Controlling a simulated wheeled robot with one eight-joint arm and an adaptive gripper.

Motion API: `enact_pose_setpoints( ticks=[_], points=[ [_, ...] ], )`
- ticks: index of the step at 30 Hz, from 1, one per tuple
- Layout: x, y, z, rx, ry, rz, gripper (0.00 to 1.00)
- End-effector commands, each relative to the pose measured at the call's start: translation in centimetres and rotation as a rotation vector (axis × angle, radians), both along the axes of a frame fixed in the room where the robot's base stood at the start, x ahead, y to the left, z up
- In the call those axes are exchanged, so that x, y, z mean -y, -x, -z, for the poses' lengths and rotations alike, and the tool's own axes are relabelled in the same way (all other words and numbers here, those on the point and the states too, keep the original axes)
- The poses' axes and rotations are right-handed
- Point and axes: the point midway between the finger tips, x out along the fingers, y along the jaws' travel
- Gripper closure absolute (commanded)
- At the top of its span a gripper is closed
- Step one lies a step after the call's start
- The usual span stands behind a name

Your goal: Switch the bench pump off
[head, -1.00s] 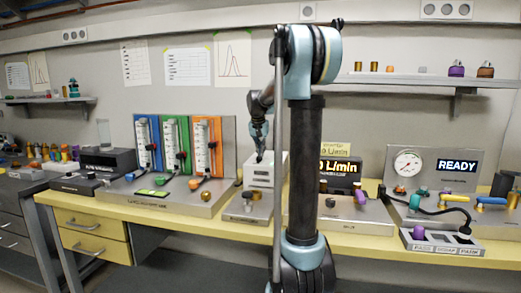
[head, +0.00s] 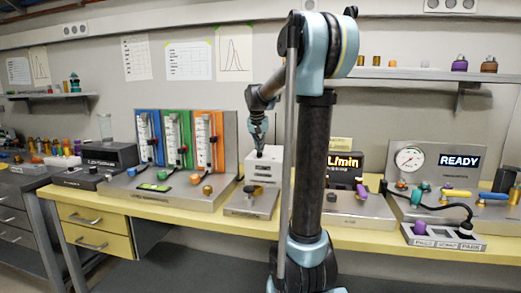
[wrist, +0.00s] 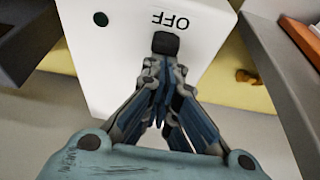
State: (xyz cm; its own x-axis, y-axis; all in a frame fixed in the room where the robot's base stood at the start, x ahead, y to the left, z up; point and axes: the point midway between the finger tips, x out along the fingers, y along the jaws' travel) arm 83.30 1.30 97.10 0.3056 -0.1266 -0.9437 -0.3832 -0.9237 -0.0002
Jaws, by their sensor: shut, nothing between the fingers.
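A white box (head: 262,167) stands on a grey base on the yellow bench, left of my arm. In the wrist view its white face (wrist: 110,60) fills the upper middle, with an upside-down "OFF" mark (wrist: 170,19), a black switch (wrist: 165,43) just below the mark, and a small dark green dot (wrist: 100,18). My gripper (wrist: 161,100) is shut and empty, over this face close to the switch. I cannot tell whether it touches. In the head view my gripper (head: 258,146) is at the box's upper left part.
Flowmeters with blue, green and orange backs (head: 178,140) stand left of the box. Right of my arm are a lit "L/min" display (head: 344,163), a gauge panel with a "READY" screen (head: 460,161) and a PASS/PARK tray (head: 443,238). The bench front edge lies below.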

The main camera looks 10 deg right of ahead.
Motion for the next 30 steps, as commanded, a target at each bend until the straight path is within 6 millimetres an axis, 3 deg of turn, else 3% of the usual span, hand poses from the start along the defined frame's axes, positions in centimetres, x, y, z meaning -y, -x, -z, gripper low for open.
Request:
enact_pose_setpoints(
  ticks=[14,30],
  points=[
    [-0.3,0.5,-0.5,-0.003,-0.002,-0.001,1.00],
    [-1.3,3.0,-9.0,-0.002,0.000,-0.001,1.00]
  ],
)
